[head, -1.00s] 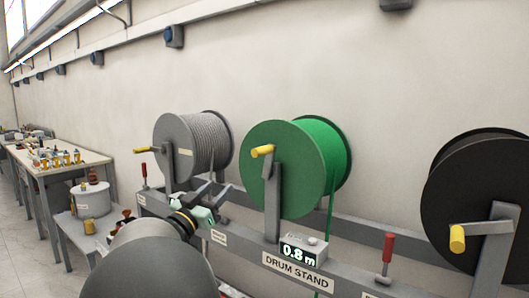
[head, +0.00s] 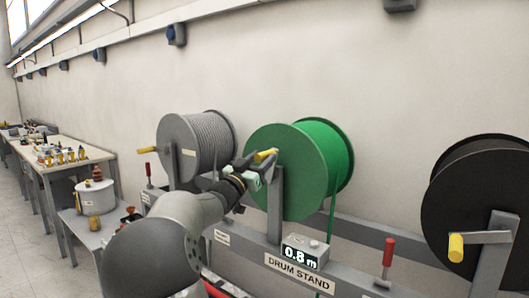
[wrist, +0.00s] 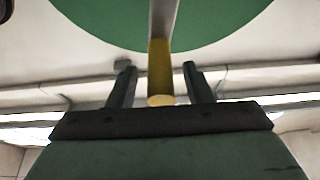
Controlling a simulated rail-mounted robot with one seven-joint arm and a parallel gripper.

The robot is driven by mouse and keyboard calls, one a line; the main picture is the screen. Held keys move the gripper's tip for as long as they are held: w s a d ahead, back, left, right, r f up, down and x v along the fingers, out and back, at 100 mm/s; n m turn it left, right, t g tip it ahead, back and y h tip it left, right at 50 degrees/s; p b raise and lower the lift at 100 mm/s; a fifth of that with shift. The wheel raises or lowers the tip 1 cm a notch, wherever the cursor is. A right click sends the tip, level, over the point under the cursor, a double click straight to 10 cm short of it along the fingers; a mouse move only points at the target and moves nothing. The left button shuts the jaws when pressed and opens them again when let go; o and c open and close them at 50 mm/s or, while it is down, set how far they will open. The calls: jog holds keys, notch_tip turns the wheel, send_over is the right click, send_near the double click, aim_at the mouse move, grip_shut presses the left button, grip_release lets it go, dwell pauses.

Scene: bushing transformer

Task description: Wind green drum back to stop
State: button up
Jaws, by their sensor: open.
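The green drum (head: 300,170) hangs on the drum stand (head: 340,283) in the middle of the head view, with green cable running down its right side. Its yellow crank handle (head: 265,156) sits at the upper left of the drum's face. The counter box (head: 305,250) below reads 0.8 m. My gripper (head: 258,163) is at the handle. In the wrist view my gripper (wrist: 157,85) is open, with the yellow handle (wrist: 160,75) between its two fingers and gaps on both sides. The green drum's edge (wrist: 100,20) shows beyond.
A grey drum (head: 205,143) stands to the left and a black drum (head: 480,200) to the right, each with a yellow crank. A red-handled lever (head: 387,255) rises from the stand's front rail. A workbench (head: 90,158) stands far left.

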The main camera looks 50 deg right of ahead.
jog(key=shift+x, duration=0.9)
jog(key=shift+c, duration=0.4)
grip_shut()
jog(key=shift+r+n+p, duration=0.1)
jog(key=shift+n+p, duration=0.2)
jog(key=shift+p, duration=0.05)
